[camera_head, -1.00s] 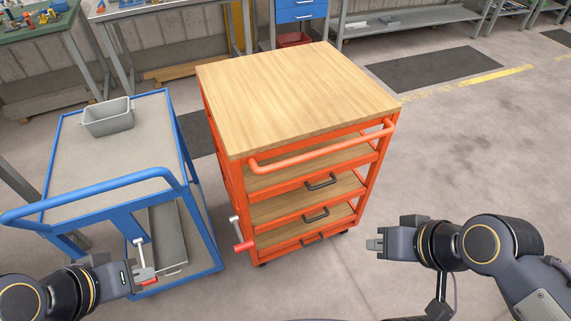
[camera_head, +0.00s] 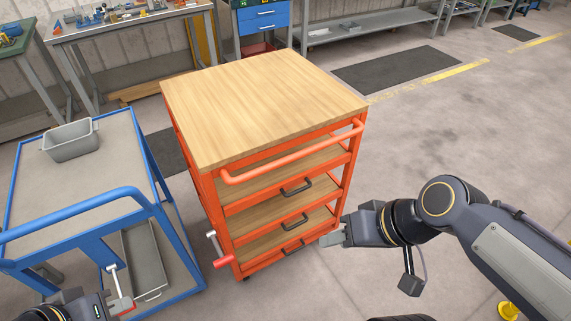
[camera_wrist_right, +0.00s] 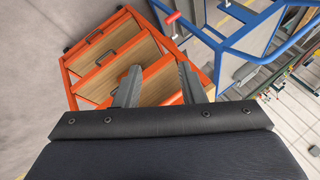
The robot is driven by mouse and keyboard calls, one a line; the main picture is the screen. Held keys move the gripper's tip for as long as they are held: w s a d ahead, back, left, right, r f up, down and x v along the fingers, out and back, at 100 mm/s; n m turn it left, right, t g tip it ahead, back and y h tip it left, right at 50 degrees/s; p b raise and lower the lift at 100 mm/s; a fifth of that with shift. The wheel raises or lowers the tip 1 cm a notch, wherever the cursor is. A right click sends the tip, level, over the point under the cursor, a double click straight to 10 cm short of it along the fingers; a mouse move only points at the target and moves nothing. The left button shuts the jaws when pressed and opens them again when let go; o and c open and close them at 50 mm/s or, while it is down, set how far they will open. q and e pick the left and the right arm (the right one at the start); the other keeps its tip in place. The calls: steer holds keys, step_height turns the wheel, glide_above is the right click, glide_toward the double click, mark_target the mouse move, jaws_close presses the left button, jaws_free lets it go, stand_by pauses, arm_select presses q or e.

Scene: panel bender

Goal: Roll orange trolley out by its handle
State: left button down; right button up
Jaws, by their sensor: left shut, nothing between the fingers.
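The orange trolley (camera_head: 262,105) has a wooden top and drawers with dark pulls. It stands upright on the floor in the middle of the head view. Its orange bar handle (camera_head: 295,154) runs across the front just below the top. My right gripper (camera_head: 333,239) is low, to the right of the trolley's lower front, with no visible hold on the handle. The right wrist view shows its two fingers (camera_wrist_right: 160,88) spread apart and empty, with the trolley's drawers (camera_wrist_right: 140,60) beyond. My left gripper (camera_head: 112,305) is shut and empty at the lower left, by the blue cart.
A blue cart (camera_head: 150,160) with a grey bin (camera_head: 70,140) stands close to the left of the trolley. A red-tipped lever (camera_head: 222,261) sticks out at the trolley's lower left corner. Benches line the back wall.

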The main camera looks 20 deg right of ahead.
steer(key=shift+o, duration=0.2)
steer(key=w+a+f+g+y+b, duration=0.1)
steer(key=w+a+f+y+b, duration=0.2)
steer(key=w, duration=0.3)
steer(key=shift+w+f+y+b, duration=0.15)
steer(key=shift+f+y+b, duration=0.15)
steer(key=shift+f+y, duration=0.1)
steer(key=m+t+y+b, duration=0.3)
steer(key=m+t+b, duration=0.5)
steer(key=t, duration=0.5)
glide_toward(303, 154)
steer(key=w, duration=0.3)
arm_select(q)
step_height(303, 154, down, 12)
steer(key=shift+f, duration=0.25)
arm_select(e)
steer(key=shift+g, duration=0.4)
steer(key=x, duration=0.8)
steer(key=shift+s+a, duration=0.25)
steer(key=shift+a, duration=0.1)
jaws_close()
